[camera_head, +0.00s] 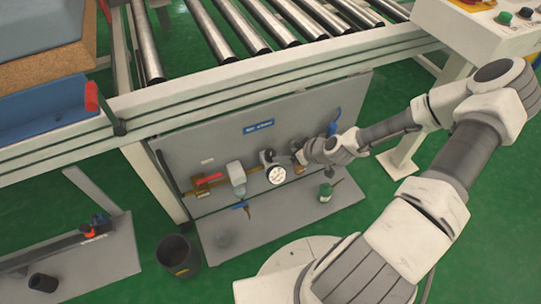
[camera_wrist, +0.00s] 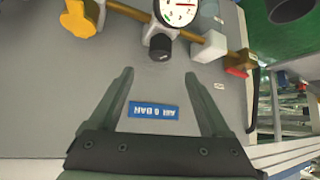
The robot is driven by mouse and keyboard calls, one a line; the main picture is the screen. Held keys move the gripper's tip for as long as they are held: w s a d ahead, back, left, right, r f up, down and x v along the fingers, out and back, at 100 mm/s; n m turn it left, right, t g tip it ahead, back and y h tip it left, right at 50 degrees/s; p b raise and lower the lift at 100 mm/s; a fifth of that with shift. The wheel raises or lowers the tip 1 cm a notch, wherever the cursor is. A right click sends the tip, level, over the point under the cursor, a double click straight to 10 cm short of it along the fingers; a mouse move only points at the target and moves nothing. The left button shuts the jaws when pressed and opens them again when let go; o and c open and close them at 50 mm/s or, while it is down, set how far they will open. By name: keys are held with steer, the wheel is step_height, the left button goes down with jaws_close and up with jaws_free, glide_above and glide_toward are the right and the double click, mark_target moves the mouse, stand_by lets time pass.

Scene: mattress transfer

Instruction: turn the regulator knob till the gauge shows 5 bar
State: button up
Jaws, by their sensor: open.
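The regulator knob is a black ribbed cylinder (camera_wrist: 160,46) in the upper middle of the wrist view, just below the gauge. The gauge (camera_wrist: 177,9) has a white face with red marks, cut off by the top edge; its reading is too small to tell. In the head view the gauge (camera_head: 276,175) is on the grey panel under the conveyor. My gripper (camera_wrist: 158,75) is open and empty, its fingers apart. The knob lies beyond the fingertips, between their lines, and is not touched. In the head view my gripper (camera_head: 301,157) is close to the panel, right of the gauge.
A yellow knob (camera_wrist: 80,19) is on the pipe left of the gauge in the wrist view. A red fitting (camera_wrist: 236,72) is on the right. A blue label (camera_wrist: 153,112) is upside down between the fingers. The conveyor frame (camera_head: 215,99) overhangs the panel.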

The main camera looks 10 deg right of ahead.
mark_target(271, 153)
steer(key=b+x, duration=0.3)
steer(key=x, duration=0.7)
steer(key=shift+f, duration=0.1)
jaws_close()
